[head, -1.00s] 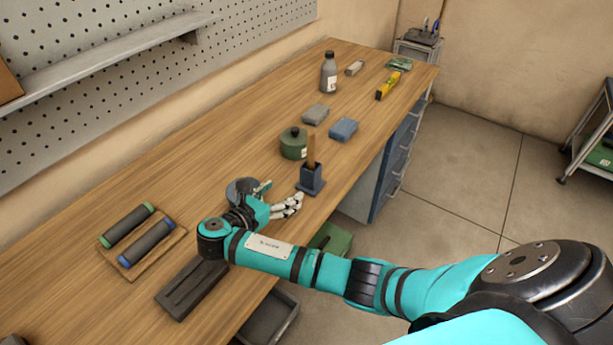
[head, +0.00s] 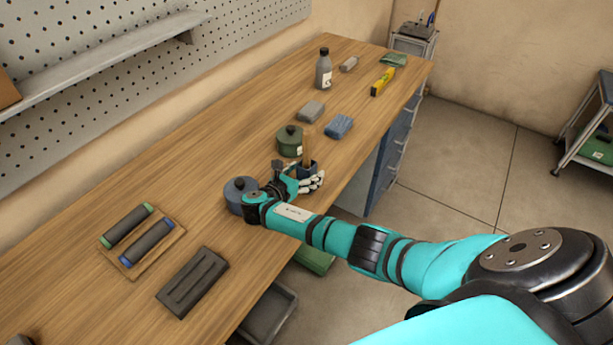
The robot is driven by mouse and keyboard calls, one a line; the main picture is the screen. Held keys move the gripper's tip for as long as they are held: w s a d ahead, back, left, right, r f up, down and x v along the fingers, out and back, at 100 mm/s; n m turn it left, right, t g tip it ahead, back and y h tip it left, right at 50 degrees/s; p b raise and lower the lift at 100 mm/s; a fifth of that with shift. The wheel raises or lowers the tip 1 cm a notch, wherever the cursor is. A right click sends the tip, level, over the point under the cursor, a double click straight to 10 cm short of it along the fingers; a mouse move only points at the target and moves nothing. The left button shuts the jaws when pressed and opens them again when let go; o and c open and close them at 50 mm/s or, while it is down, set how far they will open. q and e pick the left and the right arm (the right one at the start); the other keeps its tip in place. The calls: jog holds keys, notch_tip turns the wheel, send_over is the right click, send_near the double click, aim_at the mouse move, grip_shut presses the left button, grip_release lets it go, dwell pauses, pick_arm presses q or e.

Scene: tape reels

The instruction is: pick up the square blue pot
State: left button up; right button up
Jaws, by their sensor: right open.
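My left gripper is not in view.
A blue-grey round pot (head: 236,190) is left of my wrist. A blue block (head: 339,126), a grey block (head: 310,111) and a bottle (head: 324,70) lie or stand farther back.

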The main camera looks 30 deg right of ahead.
jog(key=c, duration=1.5)
jog(key=shift+r, duration=0.1)
grip_shut()
jog(key=shift+r, duration=0.1)
